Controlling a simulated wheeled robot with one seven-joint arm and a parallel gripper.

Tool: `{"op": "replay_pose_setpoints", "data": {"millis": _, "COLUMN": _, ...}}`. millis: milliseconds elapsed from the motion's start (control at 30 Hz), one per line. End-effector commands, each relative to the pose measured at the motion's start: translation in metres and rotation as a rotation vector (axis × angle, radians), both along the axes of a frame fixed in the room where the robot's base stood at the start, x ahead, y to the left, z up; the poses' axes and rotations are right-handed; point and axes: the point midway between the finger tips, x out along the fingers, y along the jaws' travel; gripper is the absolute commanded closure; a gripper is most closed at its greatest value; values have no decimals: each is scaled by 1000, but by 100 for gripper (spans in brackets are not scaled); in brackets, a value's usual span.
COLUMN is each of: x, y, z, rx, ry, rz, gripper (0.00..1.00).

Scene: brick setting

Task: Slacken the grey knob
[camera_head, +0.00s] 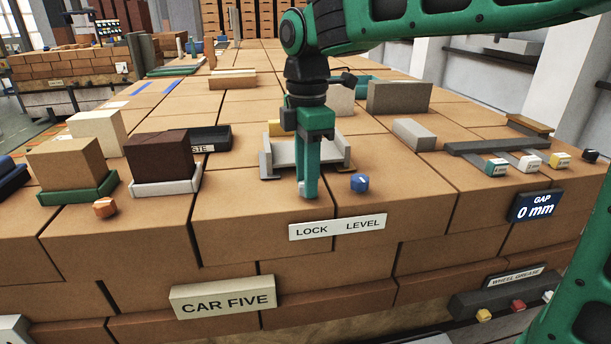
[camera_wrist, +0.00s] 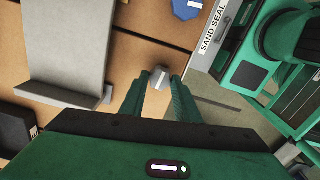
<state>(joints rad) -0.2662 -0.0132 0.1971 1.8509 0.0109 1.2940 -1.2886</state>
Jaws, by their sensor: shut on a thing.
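The grey knob (camera_wrist: 159,76) sits between my fingertips in the wrist view, with its faceted top showing. In the head view only a small grey part of it (camera_head: 302,188) shows, above the word LOCK on a white label (camera_head: 337,228). My gripper (camera_head: 307,193) points down with its green fingers shut on the knob; the fingers also show in the wrist view (camera_wrist: 158,88). The fingers hide the knob's sides. The blue knob (camera_head: 359,183), above the word LEVEL, stands apart to the right; it also shows in the wrist view (camera_wrist: 187,8).
A grey cradle (camera_head: 284,155) stands close behind my gripper. An orange knob (camera_head: 105,208) and brick-bearing trays (camera_head: 168,187) are at left. A display (camera_head: 535,206) reads GAP 0 mm at right. Several small coloured blocks (camera_head: 528,161) lie near a dark bar.

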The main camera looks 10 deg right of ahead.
Motion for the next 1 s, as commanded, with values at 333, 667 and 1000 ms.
{"op": "replay_pose_setpoints", "data": {"millis": 333, "x": 5, "y": -2, "z": 3, "rx": 4, "ry": -12, "rz": 33, "gripper": 94}}
{"op": "replay_pose_setpoints", "data": {"millis": 667, "x": 5, "y": -2, "z": 3, "rx": 4, "ry": -12, "rz": 32, "gripper": 62}}
{"op": "replay_pose_setpoints", "data": {"millis": 1000, "x": 2, "y": -1, "z": 2, "rx": 2, "ry": -5, "rz": 40, "gripper": 52}}
